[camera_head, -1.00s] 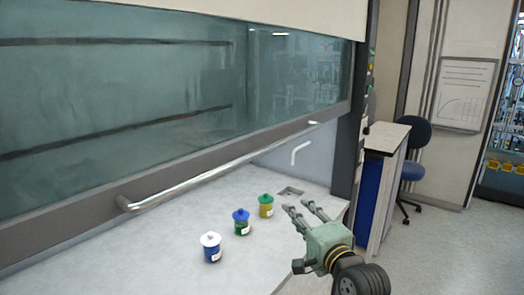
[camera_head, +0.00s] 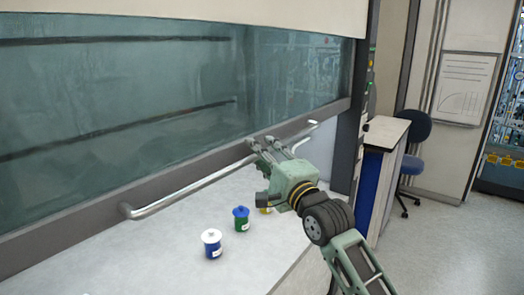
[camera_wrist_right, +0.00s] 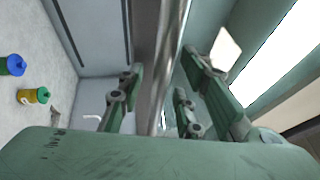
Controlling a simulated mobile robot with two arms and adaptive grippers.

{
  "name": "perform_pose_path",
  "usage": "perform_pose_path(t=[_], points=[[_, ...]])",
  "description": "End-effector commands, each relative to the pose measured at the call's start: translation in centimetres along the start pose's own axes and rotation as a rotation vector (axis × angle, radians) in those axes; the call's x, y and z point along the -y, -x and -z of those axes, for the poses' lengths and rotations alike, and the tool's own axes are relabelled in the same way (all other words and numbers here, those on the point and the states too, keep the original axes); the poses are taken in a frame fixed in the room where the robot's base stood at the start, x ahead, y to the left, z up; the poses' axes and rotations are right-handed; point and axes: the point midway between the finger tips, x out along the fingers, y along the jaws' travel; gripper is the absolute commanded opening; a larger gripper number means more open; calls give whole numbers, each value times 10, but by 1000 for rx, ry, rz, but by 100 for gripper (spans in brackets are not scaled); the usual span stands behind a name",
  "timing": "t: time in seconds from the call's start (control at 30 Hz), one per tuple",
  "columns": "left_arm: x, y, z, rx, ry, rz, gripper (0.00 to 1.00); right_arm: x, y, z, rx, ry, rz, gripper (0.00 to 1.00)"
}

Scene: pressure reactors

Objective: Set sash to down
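The sash (camera_head: 120,110) is a large glass pane in a grey frame, with its lower edge above the white worktop and a gap below it. A long metal bar handle (camera_head: 185,189) runs along its bottom rail. My right gripper (camera_head: 270,147) is at the right half of this handle. In the right wrist view the handle (camera_wrist_right: 165,60) passes between the open fingers of the right gripper (camera_wrist_right: 158,100). I cannot tell whether the fingers touch it. My left gripper is not in view.
A white and blue jar (camera_head: 212,244) and a blue and green jar (camera_head: 241,218) stand on the worktop (camera_head: 150,260) below the handle. A yellow jar is mostly hidden by my right gripper. A side bench (camera_head: 386,134) and a blue chair (camera_head: 412,160) stand at the right.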

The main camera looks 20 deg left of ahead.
Motion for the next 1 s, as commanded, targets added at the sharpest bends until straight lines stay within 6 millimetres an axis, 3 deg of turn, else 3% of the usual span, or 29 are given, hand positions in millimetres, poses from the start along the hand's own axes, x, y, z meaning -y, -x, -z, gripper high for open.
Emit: perform_pose_path(t=[0.3, 0.67, 1.0], points=[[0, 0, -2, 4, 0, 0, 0, 0, -2, 0, 0, 0, 0, 32], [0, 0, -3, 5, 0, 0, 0, 0, -2, 0, -1, 0, 0, 0], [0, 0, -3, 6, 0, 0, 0, -1, -2, 0, -1, -2, -1, 0]])
